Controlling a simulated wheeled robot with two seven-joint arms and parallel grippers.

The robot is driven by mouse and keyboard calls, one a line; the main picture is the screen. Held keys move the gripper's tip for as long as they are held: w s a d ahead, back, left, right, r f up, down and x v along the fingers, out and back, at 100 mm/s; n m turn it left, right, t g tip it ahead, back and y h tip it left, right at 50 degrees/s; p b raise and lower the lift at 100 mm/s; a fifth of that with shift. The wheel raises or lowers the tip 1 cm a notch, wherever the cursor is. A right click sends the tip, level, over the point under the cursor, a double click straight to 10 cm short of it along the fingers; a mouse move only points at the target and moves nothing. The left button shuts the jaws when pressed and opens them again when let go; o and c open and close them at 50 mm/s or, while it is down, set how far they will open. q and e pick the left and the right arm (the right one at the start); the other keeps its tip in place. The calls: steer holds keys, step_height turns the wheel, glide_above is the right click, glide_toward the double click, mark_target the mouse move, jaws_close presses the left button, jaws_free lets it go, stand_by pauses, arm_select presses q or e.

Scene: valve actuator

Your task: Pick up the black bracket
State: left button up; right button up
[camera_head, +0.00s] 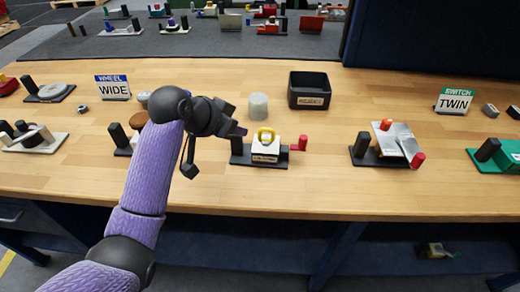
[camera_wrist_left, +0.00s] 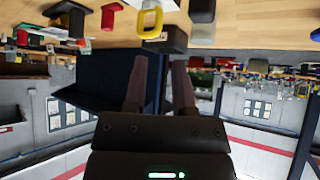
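No piece here is clearly marked as the black bracket. The nearest match is the black upright block (camera_head: 237,144) on the left end of a black base, beside a white block (camera_head: 268,150) with a yellow loop (camera_head: 266,134) and a red knob (camera_head: 303,141). My left gripper (camera_head: 236,124) is just above and left of that black block, apart from it. In the left wrist view (camera_wrist_left: 160,80) its two fingers are open with nothing between them. The black block (camera_wrist_left: 173,39) and yellow loop (camera_wrist_left: 151,22) lie beyond the fingertips there. My right gripper is not in view.
A black open bin (camera_head: 309,90) and a grey cylinder (camera_head: 258,106) stand behind. Other fixtures flank it: a black-based one (camera_head: 370,150) to the right and a pale one (camera_head: 35,140) to the left. Signs reading WIDE (camera_head: 113,87) and TWIN (camera_head: 455,101) stand on the bench.

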mark_target(259, 135)
arm_select(q)
steer(key=x, duration=1)
steer(key=shift+w+d+f, duration=0.1)
steer(key=shift+w+d, duration=0.15)
steer(key=shift+d, duration=0.1)
steer(key=shift+f, duration=0.1)
jaws_close()
steer(key=shift+s, duration=0.1)
stand_by(0.6)
